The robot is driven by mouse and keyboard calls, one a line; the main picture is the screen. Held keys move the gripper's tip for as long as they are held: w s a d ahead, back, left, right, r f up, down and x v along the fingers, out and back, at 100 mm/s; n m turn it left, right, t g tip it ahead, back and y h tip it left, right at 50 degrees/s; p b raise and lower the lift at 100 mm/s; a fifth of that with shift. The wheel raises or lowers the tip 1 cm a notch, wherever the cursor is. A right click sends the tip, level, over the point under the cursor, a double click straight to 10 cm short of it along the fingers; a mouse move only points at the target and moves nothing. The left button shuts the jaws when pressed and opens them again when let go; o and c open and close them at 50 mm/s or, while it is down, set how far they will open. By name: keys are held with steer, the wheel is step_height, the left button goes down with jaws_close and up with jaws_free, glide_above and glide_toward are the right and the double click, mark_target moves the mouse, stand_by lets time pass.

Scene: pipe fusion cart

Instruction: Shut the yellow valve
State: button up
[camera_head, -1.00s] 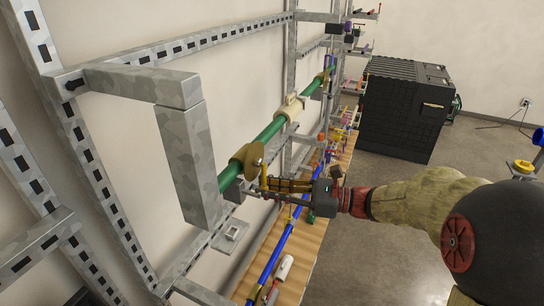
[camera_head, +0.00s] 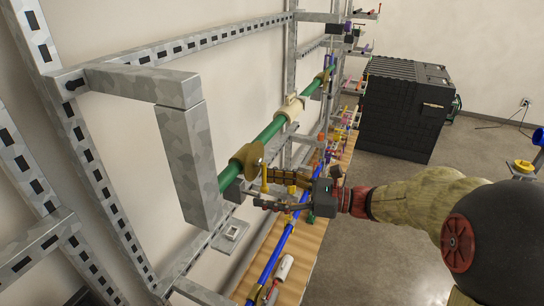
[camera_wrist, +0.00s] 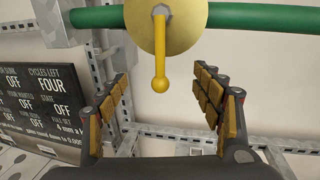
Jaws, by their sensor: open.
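The yellow valve (camera_head: 249,157) has a round brass-yellow body on a green pipe (camera_head: 270,132) along the rack. Its yellow handle (camera_head: 264,178) hangs down; in the wrist view the handle (camera_wrist: 160,65) points straight down with a ball end, square across the horizontal pipe (camera_wrist: 255,17). My gripper (camera_head: 262,187) is open at the valve, reaching in from the right. In the wrist view its two fingers (camera_wrist: 165,76) stand apart, one on each side of the handle, with visible gaps and no contact.
Metal rack posts (camera_head: 190,160) stand close to the left of the valve. A blue pipe (camera_head: 280,245) runs below my gripper. A dark sign board (camera_wrist: 45,100) is at left in the wrist view. A black crate (camera_head: 405,108) stands beyond, on open floor.

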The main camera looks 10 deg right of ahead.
steer(key=shift+o, duration=0.8)
steer(key=s+a+v, duration=0.1)
steer(key=s+v, duration=0.1)
steer(key=v, duration=1.1)
steer(key=shift+s+d, duration=0.35)
steer(key=shift+s, duration=0.1)
steer(key=s+d+f+n+g+h+b, duration=0.15)
steer(key=s+f+n+h+b, duration=0.35)
steer(key=f, duration=0.5)
steer(key=s+d+f+n+g+h+b, duration=0.15)
steer(key=s+f+n+h+b, duration=0.3)
steer(key=f, duration=0.55)
steer(key=s+f+n+g+h+b, duration=0.2)
steer(key=s+f+n+h+b, duration=0.35)
steer(key=f, duration=0.45)
steer(key=s+a+f+n+t+h+b, duration=0.1)
steer(key=a+f+n+t+b, duration=0.2)
steer(key=b, duration=1.7)
step_height(320, 180, down, 8)
steer(key=a+n, duration=0.1)
steer(key=n, duration=0.3)
steer(key=shift+a+t+h, duration=0.15)
steer(key=shift+t+h, duration=0.15)
steer(key=shift+t, duration=0.1)
